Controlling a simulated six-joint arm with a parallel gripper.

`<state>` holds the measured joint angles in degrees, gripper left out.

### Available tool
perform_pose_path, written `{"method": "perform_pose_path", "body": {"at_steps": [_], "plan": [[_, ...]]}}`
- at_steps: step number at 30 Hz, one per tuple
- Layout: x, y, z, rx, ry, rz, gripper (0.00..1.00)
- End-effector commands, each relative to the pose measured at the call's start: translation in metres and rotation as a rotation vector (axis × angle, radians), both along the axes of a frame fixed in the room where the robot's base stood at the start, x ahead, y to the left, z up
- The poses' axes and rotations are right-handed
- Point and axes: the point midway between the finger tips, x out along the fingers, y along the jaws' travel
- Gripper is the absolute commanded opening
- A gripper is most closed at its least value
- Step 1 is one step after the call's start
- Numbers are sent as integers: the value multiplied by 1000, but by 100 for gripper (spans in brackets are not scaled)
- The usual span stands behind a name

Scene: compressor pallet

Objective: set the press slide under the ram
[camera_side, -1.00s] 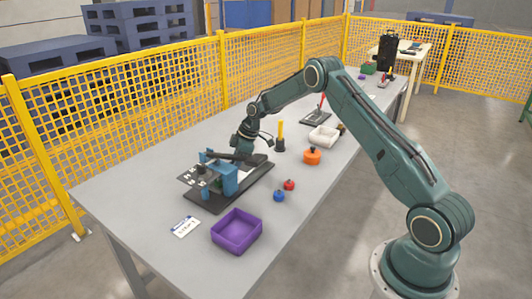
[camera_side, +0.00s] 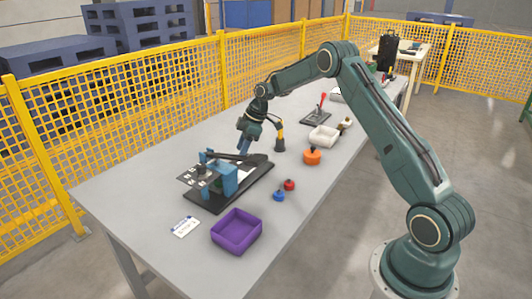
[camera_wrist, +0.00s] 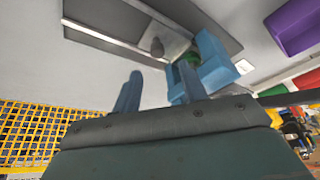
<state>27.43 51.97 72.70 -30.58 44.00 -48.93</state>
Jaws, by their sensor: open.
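The press stands on a black base (camera_side: 256,185) on the near part of the table, with a blue frame (camera_side: 230,180). A dark bar (camera_side: 228,155) with a wide end lies along its far side. Which part is the press slide I cannot tell for sure. In the wrist view, a grey metal piece (camera_wrist: 165,40) lies in a long track, close to the blue frame (camera_wrist: 213,62). A green piece (camera_wrist: 188,63) shows inside the frame. My gripper (camera_side: 243,147) is open and empty, above the far end of the press. Its two blue fingers (camera_wrist: 158,90) are apart.
A purple tray (camera_side: 236,232) and a white label card (camera_side: 185,227) are in front of the press. The left side of the table is clear.

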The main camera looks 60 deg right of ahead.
Motion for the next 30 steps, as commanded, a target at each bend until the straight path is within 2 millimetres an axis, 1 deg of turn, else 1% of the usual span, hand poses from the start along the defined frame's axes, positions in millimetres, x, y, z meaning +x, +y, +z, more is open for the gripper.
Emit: {"method": "perform_pose_path", "body": {"at_steps": [1, 6, 12, 18, 30], "plan": [[-2, -3, 10, -1, -3, -1, 42], [-10, -11, 36, -1, -2, -1, 42], [-16, -16, 58, 0, -2, 1, 42], [-20, -19, 68, 0, 0, 1, 42], [-20, -18, 69, 0, 0, 0, 42]]}}
